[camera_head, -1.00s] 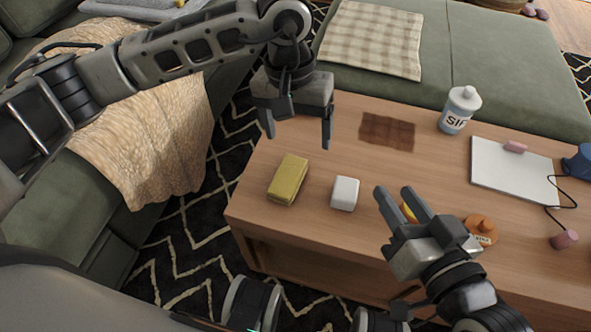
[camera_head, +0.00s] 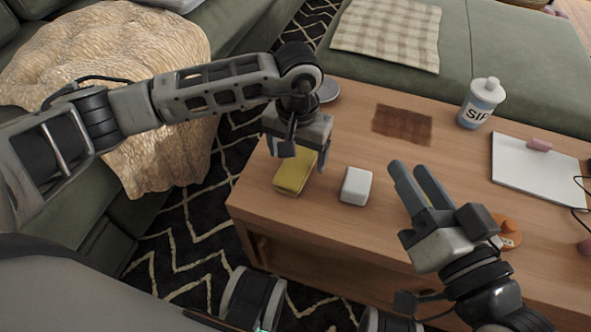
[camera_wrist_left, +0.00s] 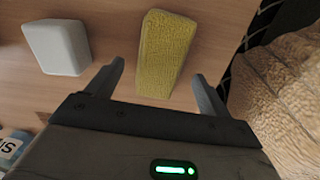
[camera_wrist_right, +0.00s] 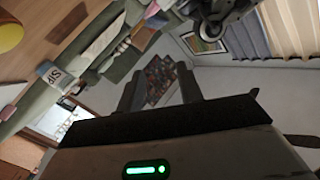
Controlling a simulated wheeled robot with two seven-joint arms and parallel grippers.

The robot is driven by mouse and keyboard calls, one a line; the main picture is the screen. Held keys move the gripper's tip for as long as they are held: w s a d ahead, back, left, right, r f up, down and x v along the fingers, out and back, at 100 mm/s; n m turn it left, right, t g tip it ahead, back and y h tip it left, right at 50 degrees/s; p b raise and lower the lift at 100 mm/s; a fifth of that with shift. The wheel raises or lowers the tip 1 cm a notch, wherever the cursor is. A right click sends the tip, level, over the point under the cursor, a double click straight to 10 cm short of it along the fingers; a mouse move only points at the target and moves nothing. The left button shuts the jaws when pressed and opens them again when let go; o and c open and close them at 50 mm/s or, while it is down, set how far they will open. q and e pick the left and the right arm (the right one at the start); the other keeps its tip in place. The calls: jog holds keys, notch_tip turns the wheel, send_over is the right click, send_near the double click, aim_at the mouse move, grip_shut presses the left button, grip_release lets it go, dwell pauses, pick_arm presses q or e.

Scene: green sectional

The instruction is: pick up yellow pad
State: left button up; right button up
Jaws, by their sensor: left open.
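The yellow pad (camera_head: 290,178) lies on the wooden table near its left end, its far part hidden by my left gripper in the head view. My left gripper (camera_head: 303,160) is open above it, one finger to each side. In the left wrist view the pad (camera_wrist_left: 167,52) shows between and ahead of the open fingers (camera_wrist_left: 157,90), with nothing held. My right gripper (camera_head: 412,180) is over the table to the right, away from the pad. Its two fingers (camera_wrist_right: 165,92) stand apart and empty in the right wrist view.
A white block (camera_head: 356,186) sits just right of the pad; it also shows in the left wrist view (camera_wrist_left: 60,47). A brown mat (camera_head: 403,123), a bottle (camera_head: 481,104) and a white board (camera_head: 538,172) are further right. The table (camera_head: 325,225) is clear in front.

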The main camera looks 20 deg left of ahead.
pick_arm(q)
jog(key=shift+f, duration=1.35)
jog(key=c, duration=1.1)
jog(key=shift+o, duration=0.2)
pick_arm(e)
jog(key=shift+w+d+r+n+t+y, duration=0.1)
jog(key=shift+w+r+n+t+y, duration=0.05)
jog(key=shift+w+r+n+t, duration=0.3)
jog(key=shift+w+d+r+n+t+y, duration=0.15)
jog(key=shift+w+r+t, duration=0.1)
jog(key=shift+r, duration=0.3)
